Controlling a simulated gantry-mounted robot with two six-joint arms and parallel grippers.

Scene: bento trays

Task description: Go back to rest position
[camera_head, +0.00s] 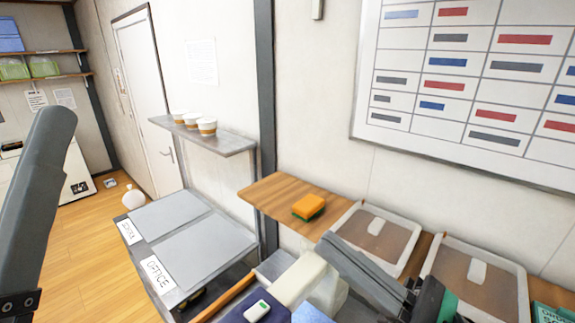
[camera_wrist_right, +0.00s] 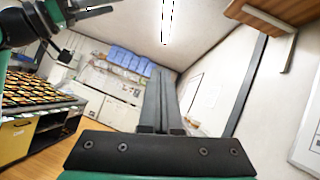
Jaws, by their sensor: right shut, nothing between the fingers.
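My right gripper (camera_head: 328,242) is at the lower middle of the head view, its dark grey fingers together and pointing up and left. In the right wrist view its fingers (camera_wrist_right: 160,78) are also closed, with nothing between them, and point across the open room. In the head view a long dark grey part of my left gripper (camera_head: 40,185) stands close at the left edge. Whether its jaws are open cannot be seen. My left arm (camera_wrist_right: 25,28) also shows at the top left of the right wrist view.
An orange and green sponge (camera_head: 308,207) lies on the wooden shelf (camera_head: 265,194), beside a clear-lidded tray (camera_head: 405,228) and another tray (camera_head: 520,290). Several cups (camera_head: 191,121) stand on the grey wall shelf (camera_head: 215,142). White and blue items lie under the right gripper. A food-filled table (camera_wrist_right: 35,88) shows at left.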

